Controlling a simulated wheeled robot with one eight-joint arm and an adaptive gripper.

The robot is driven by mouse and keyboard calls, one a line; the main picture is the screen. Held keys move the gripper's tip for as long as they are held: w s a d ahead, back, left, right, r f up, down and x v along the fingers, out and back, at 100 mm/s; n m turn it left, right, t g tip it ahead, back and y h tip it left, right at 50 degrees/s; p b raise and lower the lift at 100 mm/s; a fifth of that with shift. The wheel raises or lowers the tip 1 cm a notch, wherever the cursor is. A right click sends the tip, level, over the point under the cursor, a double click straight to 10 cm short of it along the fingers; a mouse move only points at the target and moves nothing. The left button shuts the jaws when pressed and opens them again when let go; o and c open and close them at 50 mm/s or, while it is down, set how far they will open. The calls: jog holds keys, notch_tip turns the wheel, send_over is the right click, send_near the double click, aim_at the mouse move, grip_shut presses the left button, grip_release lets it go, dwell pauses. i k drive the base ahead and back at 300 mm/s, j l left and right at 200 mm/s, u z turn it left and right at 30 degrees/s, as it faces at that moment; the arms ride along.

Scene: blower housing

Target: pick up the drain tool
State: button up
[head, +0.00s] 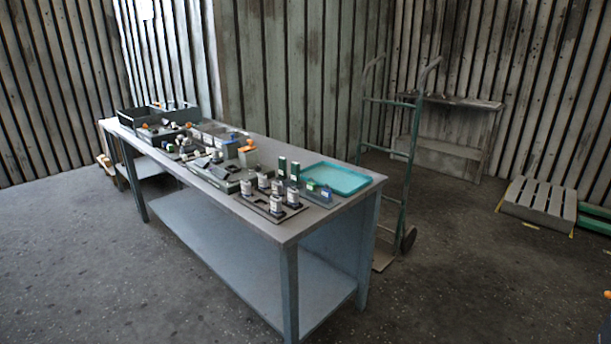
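A long grey workbench (330,208) stands in the middle of the head view, with many small parts on its top. I cannot tell which of these is the drain tool; the items are too small and crowded. Near the bench's right end are several grey-white cylinders in a dark holder (272,207), two upright dark green blocks (288,168) and a teal tray (335,179) that looks empty.
Dark open bins (137,116) stand at the bench's far left end. A hand truck (412,150) stands just right of the bench. A low table (455,103) and a pallet (540,203) are farther back.

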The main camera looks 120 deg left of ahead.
aim_at(295, 167)
jog(key=u, duration=3.9)
